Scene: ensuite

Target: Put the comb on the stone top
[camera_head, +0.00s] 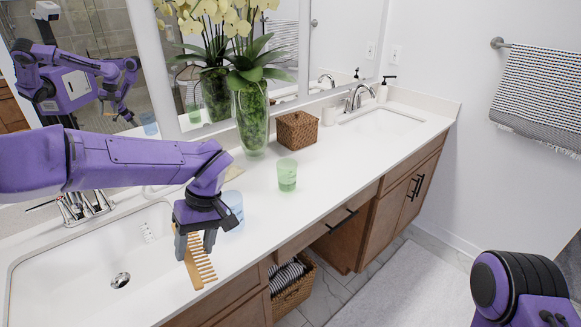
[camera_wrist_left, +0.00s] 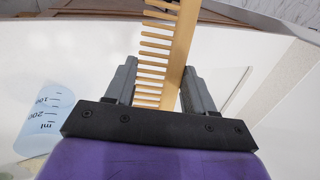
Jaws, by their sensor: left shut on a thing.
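The wooden comb (camera_head: 203,268) is pale tan with long teeth. My left gripper (camera_head: 195,245) is shut on it, and its teeth point right in the head view. The comb is over the front strip of the white stone top (camera_head: 333,172), beside the left basin; I cannot tell whether it touches the surface. In the left wrist view the comb (camera_wrist_left: 182,50) runs between the two fingers of the left gripper (camera_wrist_left: 160,88), teeth to the left. My right gripper is not in view; only part of my right arm shows at the lower right.
A blue measuring cup (camera_head: 234,208) stands just behind the left gripper. A green cup (camera_head: 287,175), a vase of orchids (camera_head: 253,120) and a wicker box (camera_head: 297,130) stand farther right. The left basin (camera_head: 85,270) is open at the left. The middle front of the top is clear.

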